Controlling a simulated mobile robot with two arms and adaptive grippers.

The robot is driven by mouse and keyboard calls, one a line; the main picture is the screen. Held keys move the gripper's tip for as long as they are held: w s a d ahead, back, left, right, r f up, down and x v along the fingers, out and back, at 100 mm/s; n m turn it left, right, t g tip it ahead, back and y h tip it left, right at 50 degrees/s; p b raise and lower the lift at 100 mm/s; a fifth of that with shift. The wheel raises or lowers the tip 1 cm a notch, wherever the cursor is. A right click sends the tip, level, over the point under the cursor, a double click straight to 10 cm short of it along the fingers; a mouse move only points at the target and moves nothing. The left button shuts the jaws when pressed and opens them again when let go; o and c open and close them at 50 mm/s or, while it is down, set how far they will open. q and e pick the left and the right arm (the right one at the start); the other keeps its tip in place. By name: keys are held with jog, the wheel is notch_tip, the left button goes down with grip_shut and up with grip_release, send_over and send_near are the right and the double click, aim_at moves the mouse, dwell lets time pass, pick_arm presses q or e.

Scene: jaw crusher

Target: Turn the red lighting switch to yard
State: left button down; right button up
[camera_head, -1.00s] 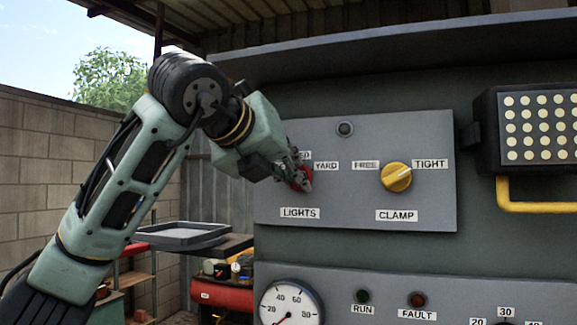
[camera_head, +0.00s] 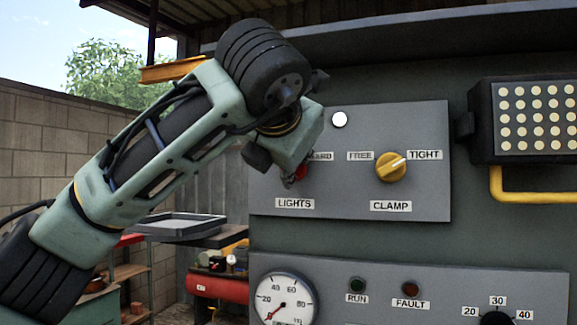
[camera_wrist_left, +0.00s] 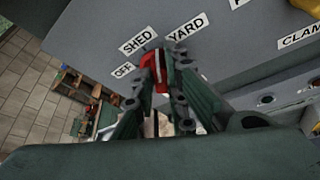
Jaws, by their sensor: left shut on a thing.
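The red lighting switch (camera_head: 301,171) is on the grey panel above the LIGHTS label, mostly hidden by my left gripper (camera_head: 292,180) in the head view. In the left wrist view, the red switch (camera_wrist_left: 155,70) sits between the fingers of my left gripper (camera_wrist_left: 168,75), which is shut on it. Its white line points up, roughly between the SHED label (camera_wrist_left: 138,40) and the YARD label (camera_wrist_left: 186,27); I cannot tell the exact position. The OFF label (camera_wrist_left: 123,70) is to the left. My right gripper is not in view.
A round lamp (camera_head: 339,119) above the switch is lit white. The yellow CLAMP knob (camera_head: 390,167) to the right points to TIGHT. A floodlight (camera_head: 533,118) with a yellow bar is at far right. A gauge (camera_head: 284,303) and small lamps are below.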

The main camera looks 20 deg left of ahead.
pick_arm(q)
jog(key=m, duration=0.1)
jog(key=m+y+b, duration=0.1)
jog(key=m, duration=0.1)
jog(key=m+y+b, duration=0.1)
jog(key=shift+d+f+t, duration=0.3)
jog(key=shift+f+t, duration=0.1)
jog(key=shift+m+b, duration=0.3)
jog(key=shift+b, duration=0.05)
jog(key=c, duration=1.8)
grip_release()
jog(key=shift+s+r, duration=0.1)
jog(key=shift+o, duration=0.2)
jog(key=v, duration=1.2)
jog(key=shift+f, duration=0.25)
